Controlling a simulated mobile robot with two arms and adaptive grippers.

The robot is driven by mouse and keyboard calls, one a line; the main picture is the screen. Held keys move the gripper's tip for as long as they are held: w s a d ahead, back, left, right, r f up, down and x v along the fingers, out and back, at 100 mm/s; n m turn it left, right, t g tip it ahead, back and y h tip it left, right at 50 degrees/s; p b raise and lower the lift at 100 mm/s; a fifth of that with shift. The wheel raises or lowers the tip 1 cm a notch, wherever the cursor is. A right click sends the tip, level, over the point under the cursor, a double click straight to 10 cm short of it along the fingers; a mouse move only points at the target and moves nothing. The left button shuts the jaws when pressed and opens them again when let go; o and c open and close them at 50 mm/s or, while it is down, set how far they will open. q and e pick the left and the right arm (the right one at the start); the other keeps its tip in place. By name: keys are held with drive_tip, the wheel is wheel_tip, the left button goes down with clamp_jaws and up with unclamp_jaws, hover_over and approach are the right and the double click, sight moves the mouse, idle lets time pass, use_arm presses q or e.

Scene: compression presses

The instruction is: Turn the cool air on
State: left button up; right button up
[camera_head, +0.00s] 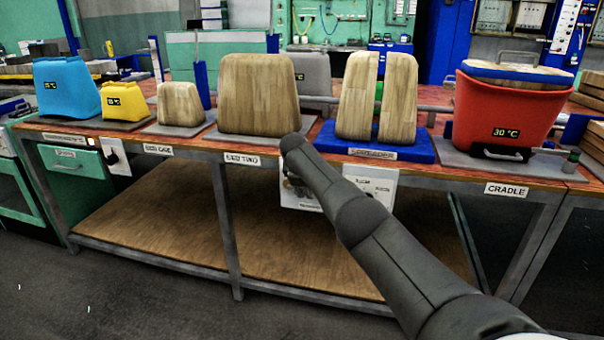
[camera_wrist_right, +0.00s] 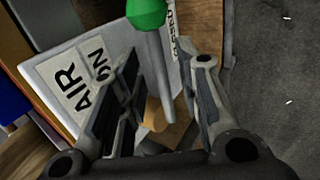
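A white panel (camera_head: 375,187) hangs under the front edge of the bench; my right arm covers part of it in the head view. In the right wrist view, a panel label (camera_wrist_right: 72,80) reads "AIR ON". A lever with a green ball knob (camera_wrist_right: 146,12) on a pale rod stands out in front of the panel. My right gripper (camera_wrist_right: 167,60) is open, its two fingers spread on either side of the rod, with the knob beyond the fingertips. I cannot tell whether a finger touches the rod. In the head view this gripper (camera_head: 298,188) is mostly hidden behind my arm. My left gripper is not in view.
On the bench (camera_head: 205,148) stand a blue form (camera_head: 66,88), a yellow form (camera_head: 122,102), wooden forms (camera_head: 258,95) and a red container (camera_head: 505,112) reading 30 °C. Another white panel (camera_head: 112,155) is at the left. The wooden lower shelf (camera_head: 150,222) is bare.

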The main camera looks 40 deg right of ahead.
drive_tip(key=v, duration=1)
drive_tip(key=shift+s+r, duration=0.15)
drive_tip(key=shift+r, duration=0.05)
drive_tip(key=shift+a, duration=0.1)
